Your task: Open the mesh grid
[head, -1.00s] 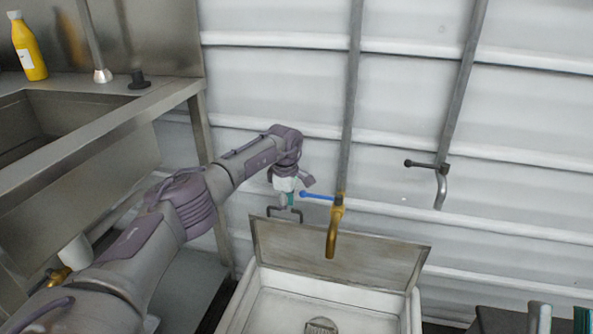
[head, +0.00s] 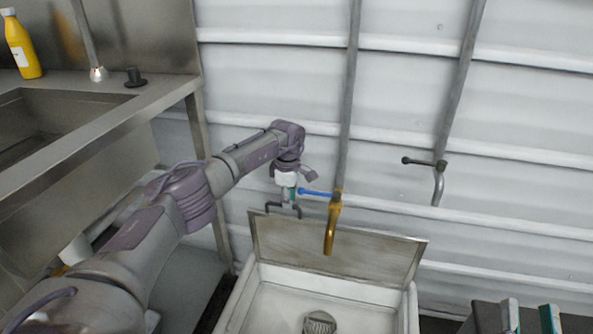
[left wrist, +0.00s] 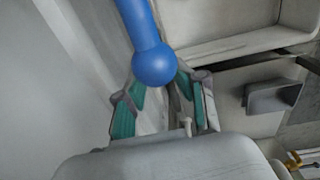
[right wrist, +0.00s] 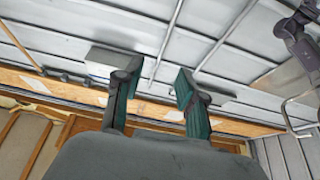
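A white sink basin (head: 247,299) stands at the bottom centre of the head view, with a slotted round drain grate (head: 318,322) in its floor. A tan panel (head: 290,250) stands upright along its back edge; I cannot tell whether this is the mesh grid.
A brass tap (head: 333,225) with the blue lever hangs over the basin, close to my left gripper. A grey tap (head: 438,185) is on the wall to the right. A steel counter (head: 160,95) with a yellow bottle (head: 22,48) stands at left.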

